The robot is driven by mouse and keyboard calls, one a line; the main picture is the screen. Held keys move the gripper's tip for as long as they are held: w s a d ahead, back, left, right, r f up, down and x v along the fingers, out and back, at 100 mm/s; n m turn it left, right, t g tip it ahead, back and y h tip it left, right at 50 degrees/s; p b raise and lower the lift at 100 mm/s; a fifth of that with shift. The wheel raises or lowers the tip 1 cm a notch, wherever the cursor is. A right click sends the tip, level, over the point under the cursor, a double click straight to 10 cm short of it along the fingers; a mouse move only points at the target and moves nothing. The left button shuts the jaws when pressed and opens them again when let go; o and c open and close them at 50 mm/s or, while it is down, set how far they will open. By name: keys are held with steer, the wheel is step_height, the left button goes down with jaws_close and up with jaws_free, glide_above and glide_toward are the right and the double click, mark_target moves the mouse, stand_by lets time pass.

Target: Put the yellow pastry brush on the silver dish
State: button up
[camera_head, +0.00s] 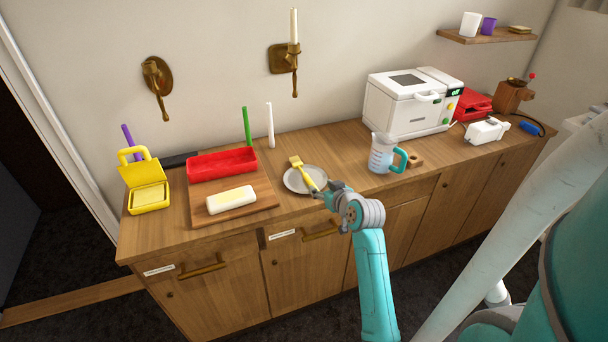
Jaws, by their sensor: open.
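The yellow pastry brush (304,174) lies across the silver dish (291,183), with its bristle end toward the back. Its handle end points toward my gripper (319,191). The silver dish is a round, shallow plate on the wooden counter, right of the cutting board. My gripper is at the dish's front right edge, close to the brush handle. It is open. The gripper hides part of the dish's near edge, and I cannot tell whether it touches the handle.
A cutting board (263,202) with a pale block (231,200) and a red tray (222,163) are left of the dish. A measuring jug (382,155) with a teal handle stands to the right. A white appliance (405,104) stands behind the jug. Bare counter lies behind the dish.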

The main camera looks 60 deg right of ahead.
mark_target(309, 179)
steer(key=shift+x, duration=5.25)
steer(key=shift+r, duration=0.1)
jaws_close()
